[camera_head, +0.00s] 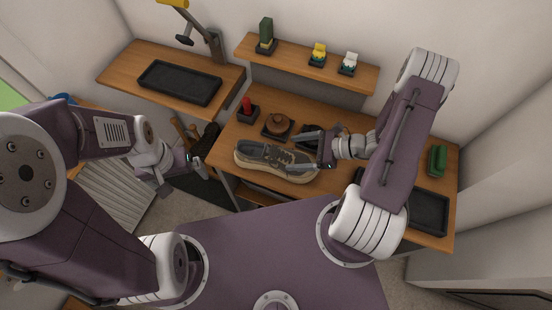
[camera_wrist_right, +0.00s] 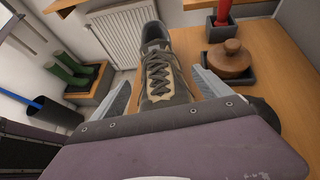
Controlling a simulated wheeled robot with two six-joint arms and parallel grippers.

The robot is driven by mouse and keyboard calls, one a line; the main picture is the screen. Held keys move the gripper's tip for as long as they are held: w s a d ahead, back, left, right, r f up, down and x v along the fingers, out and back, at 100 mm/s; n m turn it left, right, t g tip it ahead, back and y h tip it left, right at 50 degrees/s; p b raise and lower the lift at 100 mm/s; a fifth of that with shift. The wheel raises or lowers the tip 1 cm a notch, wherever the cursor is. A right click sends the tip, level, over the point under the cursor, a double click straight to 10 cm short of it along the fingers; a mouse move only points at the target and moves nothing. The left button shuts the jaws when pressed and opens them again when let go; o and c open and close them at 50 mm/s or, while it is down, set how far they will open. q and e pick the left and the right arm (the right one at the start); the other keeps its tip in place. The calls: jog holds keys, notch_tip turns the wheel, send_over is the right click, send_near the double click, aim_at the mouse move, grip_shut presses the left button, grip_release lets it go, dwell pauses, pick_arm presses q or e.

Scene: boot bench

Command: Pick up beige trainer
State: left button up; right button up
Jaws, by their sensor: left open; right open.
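In the wrist view my right gripper (camera_wrist_right: 165,88) hides the nearest part of the shoe. I cannot tell whether the fingers touch it. My left gripper (camera_head: 182,172) is open and empty, left of the bench.
A round brown wooden item (camera_head: 277,125) and a red-handled item (camera_head: 247,109) stand in dark holders behind the trainer. A shelf (camera_head: 300,61) above holds small items. A black tray (camera_head: 430,212) lies at the right. Green boots (camera_wrist_right: 70,68) stand lower down.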

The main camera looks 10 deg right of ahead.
aim_at(282, 154)
jog(key=shift+w+a+f, duration=0.15)
jog(key=shift+a, duration=0.1)
jog(key=p+x, duration=0.1)
jog(key=x, duration=0.1)
jog(key=p+x, duration=0.1)
jog(key=x, duration=0.1)
jog(key=shift+a+f, duration=0.15)
jog(key=shift+a, duration=0.3)
jog(key=shift+d, duration=0.1)
jog(key=c, duration=1.9)
grip_shut()
